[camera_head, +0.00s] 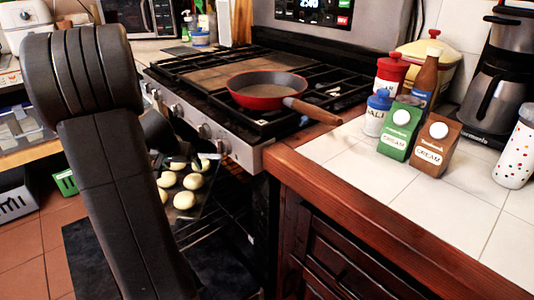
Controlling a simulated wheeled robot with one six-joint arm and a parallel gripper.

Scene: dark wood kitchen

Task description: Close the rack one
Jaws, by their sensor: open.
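A dark tray with several pale round dough balls (184,200) sits pulled out at the front of the open oven (232,245), below the stove's knobs. Thin wire rack bars (203,236) show below the tray, and I cannot tell which rack is rack one. My arm hides the tray's left side and part of the oven front.
A red pan (267,91) stands on the stove, its wooden handle reaching over the counter edge (300,165). Cream cartons (436,146), bottles and a coffee maker (492,85) stand on the right counter. A dark panel or mat (88,252) lies low at left.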

